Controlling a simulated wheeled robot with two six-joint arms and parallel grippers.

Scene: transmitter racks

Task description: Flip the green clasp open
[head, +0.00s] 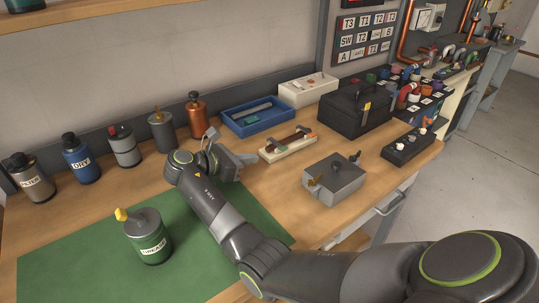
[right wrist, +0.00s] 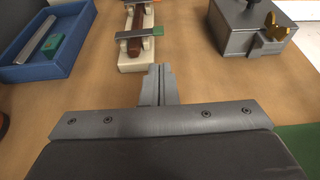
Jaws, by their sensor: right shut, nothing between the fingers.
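A cream fixture (head: 288,143) holding a brown bar stands on the bench near the middle of the head view. In the right wrist view, the fixture (right wrist: 137,58) has a grey metal strap lying across the bar at its near end. The green clasp (right wrist: 158,31) is the tab at the strap's right end; the strap appears down over the bar. My right gripper (head: 250,158) is shut and empty, just short of the fixture's near end. Its fingertips also show in the right wrist view (right wrist: 160,69), apart from the clasp. My left gripper is not in view.
A blue tray (head: 258,131) lies left of and behind the fixture. A grey box (head: 334,184) with a yellow latch stands to the right. A black case (head: 352,112) is behind. A green canister (head: 147,238) stands on the green mat (head: 70,262).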

